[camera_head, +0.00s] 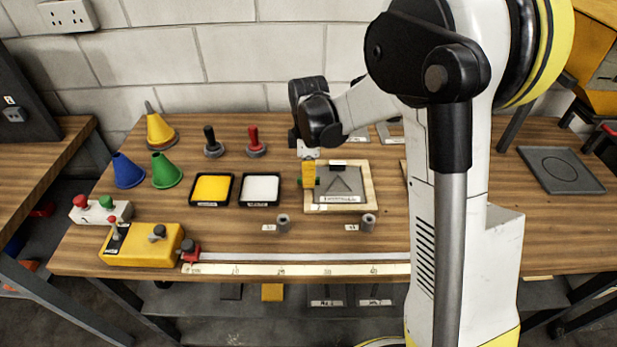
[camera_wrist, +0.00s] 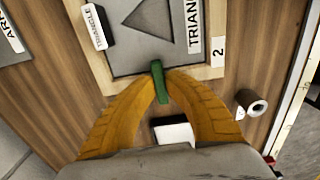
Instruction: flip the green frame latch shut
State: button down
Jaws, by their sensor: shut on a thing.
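The green frame latch (camera_wrist: 159,82) sits at the border of the cream wooden frame (camera_wrist: 218,73), on the frame's left side in the head view. In the wrist view it runs as a narrow bar across the border, one end near the grey triangle plate (camera_wrist: 130,62). My gripper (camera_wrist: 160,78) has its two yellow fingers closed on the latch, one on each side. In the head view my gripper (camera_head: 308,184) points down at the frame's left edge. It hides part of the latch there. The frame lies flat on the bench.
A white-filled tray (camera_head: 260,189) and a yellow-filled tray (camera_head: 212,189) lie left of the frame. Two small grey cylinders (camera_head: 284,223) (camera_head: 368,222) stand in front. Cones (camera_head: 167,171) and a yellow control box (camera_head: 143,245) are further left. Bare wood lies between these things.

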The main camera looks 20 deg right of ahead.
dwell(0.3)
jog(key=c, duration=1.4)
grip_release()
jog(key=shift+c, duration=0.2)
notch_tip(320, 180, up, 12)
